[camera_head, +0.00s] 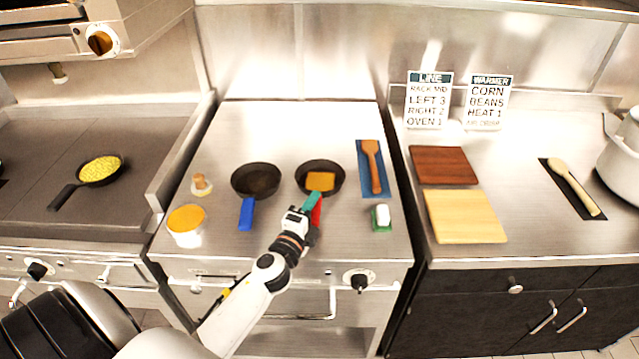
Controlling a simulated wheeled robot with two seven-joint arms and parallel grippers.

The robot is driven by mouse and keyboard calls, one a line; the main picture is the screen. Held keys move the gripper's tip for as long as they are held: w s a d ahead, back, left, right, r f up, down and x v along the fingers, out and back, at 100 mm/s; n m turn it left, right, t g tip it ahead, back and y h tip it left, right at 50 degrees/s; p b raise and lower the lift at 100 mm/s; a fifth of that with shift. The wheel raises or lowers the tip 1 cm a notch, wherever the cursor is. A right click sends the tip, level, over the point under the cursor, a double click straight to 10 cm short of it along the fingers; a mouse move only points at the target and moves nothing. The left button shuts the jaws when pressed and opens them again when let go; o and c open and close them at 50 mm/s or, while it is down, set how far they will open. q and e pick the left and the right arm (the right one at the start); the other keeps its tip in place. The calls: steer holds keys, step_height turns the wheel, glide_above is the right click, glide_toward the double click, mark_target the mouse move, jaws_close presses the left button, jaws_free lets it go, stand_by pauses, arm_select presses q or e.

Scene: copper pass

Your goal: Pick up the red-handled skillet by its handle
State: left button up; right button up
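The red-handled skillet (336,192) sits on the steel cooktop (290,130), right of the middle. Its red handle (317,215) points toward me and is partly hidden by my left gripper. An orange square piece (320,181) lies in or over the pan, and a teal handle-like piece (309,202) runs from it toward my gripper. My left gripper (297,213) is beside the red handle, on its left, at the lower end of the teal piece. Its fingers are too small to tell whether they are closed on it. My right gripper is not in view.
A blue-handled skillet (255,180) stands just left. A tub with an orange top (187,225) and a small wooden-topped item (201,184) are further left. A wooden spatula (372,165) on a blue mat and a green-and-white item (382,217) stand right.

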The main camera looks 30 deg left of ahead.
arm_select(q)
steer(key=shift+s, duration=0.1)
steer(key=shift+c, duration=0.2)
jaws_close()
stand_by(1.0)
steer(key=shift+r, duration=0.15)
